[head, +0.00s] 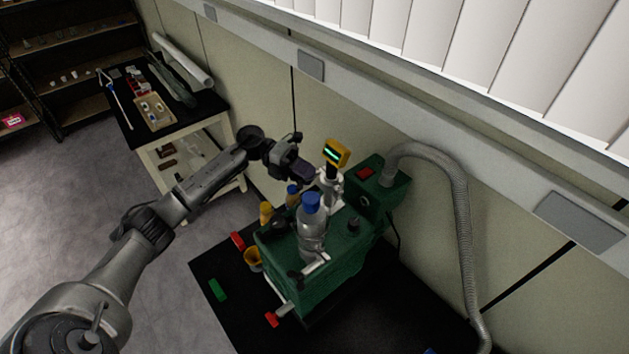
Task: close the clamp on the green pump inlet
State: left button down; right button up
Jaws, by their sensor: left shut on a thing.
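The green pump (312,262) stands on a black surface against the wall. Its metal inlet (331,186) rises at the back, below a yellow gauge (337,153) with a lit screen. My left gripper (312,174) reaches in from the left, with its fingertips against the left side of the inlet. It is shut on the clamp there. The clamp is small and mostly hidden by the fingers, so its exact position cannot be told. My right gripper is not in view.
A clear bottle with a blue cap (311,228) stands in front of the inlet. A grey corrugated hose (458,190) arches from the pump to the right. A side table (199,112) with tools stands at the back left. The black surface (385,315) is clear at right.

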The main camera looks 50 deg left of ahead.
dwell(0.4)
pick_arm(q)
jog(key=c, duration=1.1)
grip_release()
jog(key=shift+b+v, duration=1.75)
jog(key=shift+v, duration=5.2)
jog(key=shift+w, duration=0.15)
jog(key=shift+a+f, duration=0.1)
jog(key=shift+a, duration=0.05)
